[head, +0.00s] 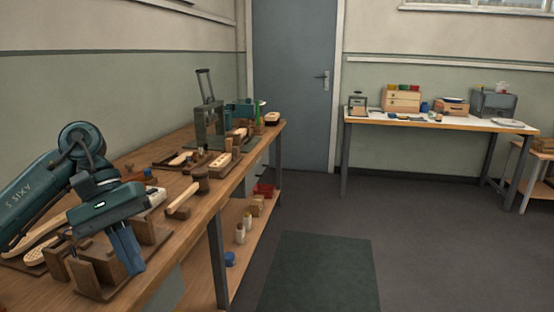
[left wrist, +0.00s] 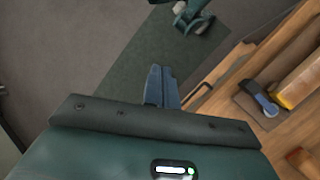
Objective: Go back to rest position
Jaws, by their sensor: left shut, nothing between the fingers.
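My left gripper (head: 128,249) is over the front edge of the long wooden workbench (head: 205,215), pointing down, beside a wooden block fixture (head: 100,272). Its blue fingers are together with nothing between them. In the left wrist view the shut fingers (left wrist: 160,88) show above the dark floor and green mat, with the bench at the right. My right gripper is not in the head view.
The bench holds brush bodies, a wooden mallet (head: 185,200) and a dark press (head: 209,125). Its lower shelf holds bottles and a red bin (head: 263,189). A green mat (head: 320,272) lies on open floor. A second table (head: 440,122) stands at the back right.

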